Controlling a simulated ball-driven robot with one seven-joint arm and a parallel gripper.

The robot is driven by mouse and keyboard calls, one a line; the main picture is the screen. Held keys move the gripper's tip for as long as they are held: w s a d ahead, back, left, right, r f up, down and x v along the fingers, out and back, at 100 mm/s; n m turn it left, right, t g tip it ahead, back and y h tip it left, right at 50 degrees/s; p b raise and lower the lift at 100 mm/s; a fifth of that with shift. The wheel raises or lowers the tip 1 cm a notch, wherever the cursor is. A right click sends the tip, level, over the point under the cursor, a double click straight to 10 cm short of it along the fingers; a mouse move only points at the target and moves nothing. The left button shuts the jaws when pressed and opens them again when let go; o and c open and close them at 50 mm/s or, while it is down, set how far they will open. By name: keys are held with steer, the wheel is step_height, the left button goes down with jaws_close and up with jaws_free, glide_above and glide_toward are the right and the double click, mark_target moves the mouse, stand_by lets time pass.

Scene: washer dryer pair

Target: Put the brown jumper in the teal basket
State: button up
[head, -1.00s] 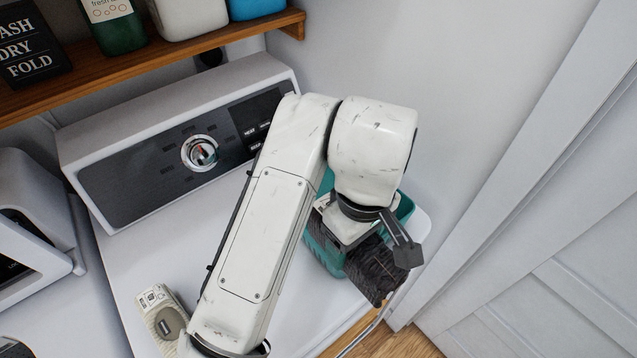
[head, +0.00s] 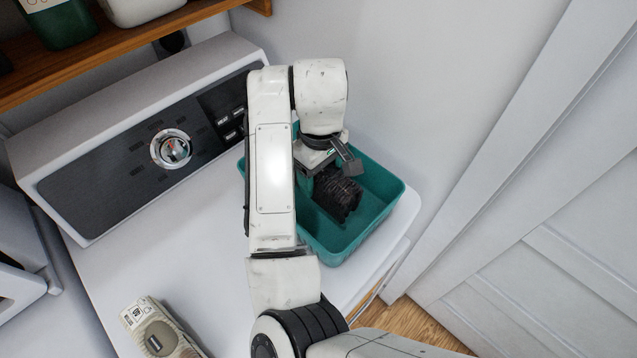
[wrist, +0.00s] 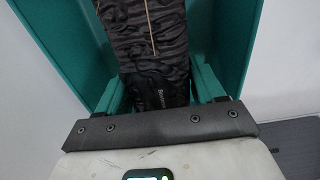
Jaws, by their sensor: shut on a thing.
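A dark, brownish-black folded garment (head: 337,193), seemingly the brown jumper, hangs from my gripper (head: 330,172). My gripper is shut on it and points down over the teal basket (head: 378,172). In the head view the garment lies within the basket's rim. I cannot tell whether it touches the basket floor. The wrist view shows the garment's ridged surface (wrist: 150,45), with a thin pale line and small lettering, between teal walls (wrist: 238,40). My arm hides the basket's left part.
The basket stands on the white machine top (head: 185,255), near its right edge. A control panel with a knob (head: 171,149) is behind to the left. A beige box (head: 155,330) lies in front. A wooden shelf (head: 130,50) is above; a wall (head: 430,90) is close at right.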

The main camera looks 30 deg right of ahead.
steer(key=shift+w+d+f, duration=0.15)
steer(key=shift+w+f, duration=0.4)
steer(key=shift+f, duration=0.15)
steer(key=shift+w+d+f+b, duration=0.15)
steer(key=shift+w+f+b, duration=0.1)
steer(key=shift+f+b, duration=0.25)
steer(key=shift+f, duration=1.35)
steer(key=shift+f, duration=0.1)
steer(key=o, duration=1.5)
step_height(320, 180, up, 12)
steer(key=p, duration=0.2)
steer(key=shift+p, duration=0.35)
